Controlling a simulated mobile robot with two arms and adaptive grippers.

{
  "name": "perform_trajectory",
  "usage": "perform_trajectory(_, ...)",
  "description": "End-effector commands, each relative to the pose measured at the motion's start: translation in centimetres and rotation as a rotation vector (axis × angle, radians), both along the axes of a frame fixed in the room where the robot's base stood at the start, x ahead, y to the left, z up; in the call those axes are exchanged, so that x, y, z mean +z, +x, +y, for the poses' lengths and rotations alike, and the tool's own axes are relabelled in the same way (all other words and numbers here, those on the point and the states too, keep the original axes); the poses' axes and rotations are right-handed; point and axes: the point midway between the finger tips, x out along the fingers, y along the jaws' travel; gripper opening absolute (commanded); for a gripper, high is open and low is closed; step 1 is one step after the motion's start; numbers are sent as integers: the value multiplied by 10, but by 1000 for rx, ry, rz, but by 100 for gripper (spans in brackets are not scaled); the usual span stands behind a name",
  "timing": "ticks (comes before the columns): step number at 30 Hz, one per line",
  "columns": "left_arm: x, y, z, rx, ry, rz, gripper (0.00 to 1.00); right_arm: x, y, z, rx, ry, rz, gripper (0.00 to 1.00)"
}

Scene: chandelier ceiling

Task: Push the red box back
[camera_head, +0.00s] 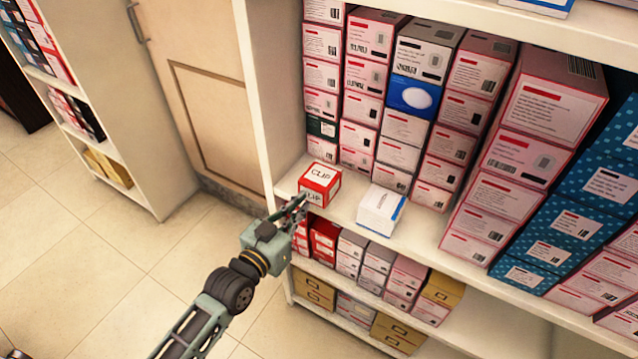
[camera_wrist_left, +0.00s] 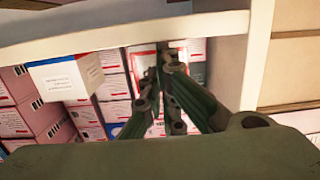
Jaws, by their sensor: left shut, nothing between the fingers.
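The red box (camera_head: 320,183), with a white top marked "CLIP", stands on the middle shelf near its left end and front edge. My left gripper (camera_head: 299,205) is shut and empty, with its tips close to the front of the red box; whether they touch it I cannot tell. In the left wrist view the shut fingers (camera_wrist_left: 160,57) overlap a box with a red edge, mostly hidden behind them; I cannot tell for sure that it is the red box. My right gripper is not in view.
A white and blue box (camera_head: 381,210) stands just right of the red box on the shelf (camera_head: 345,205). Stacks of pink and white boxes (camera_head: 360,95) fill the back. An upright side panel (camera_head: 262,95) bounds the shelf on the left. Lower shelves hold more boxes.

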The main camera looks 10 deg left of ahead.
Motion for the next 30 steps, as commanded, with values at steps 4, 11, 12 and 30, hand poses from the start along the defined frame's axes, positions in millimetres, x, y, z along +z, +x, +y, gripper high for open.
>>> perform_trajectory(4, 0, 7, -2, 0, -1, -2, 0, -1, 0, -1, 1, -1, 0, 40)
perform_trajectory(11, 0, 16, -6, 0, 0, -1, 0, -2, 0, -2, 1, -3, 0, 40)
perform_trajectory(12, 0, 18, -7, 0, 0, -1, 0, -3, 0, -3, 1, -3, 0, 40)
perform_trajectory(30, 20, 17, -7, -1, 0, 0, 0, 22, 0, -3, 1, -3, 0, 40)
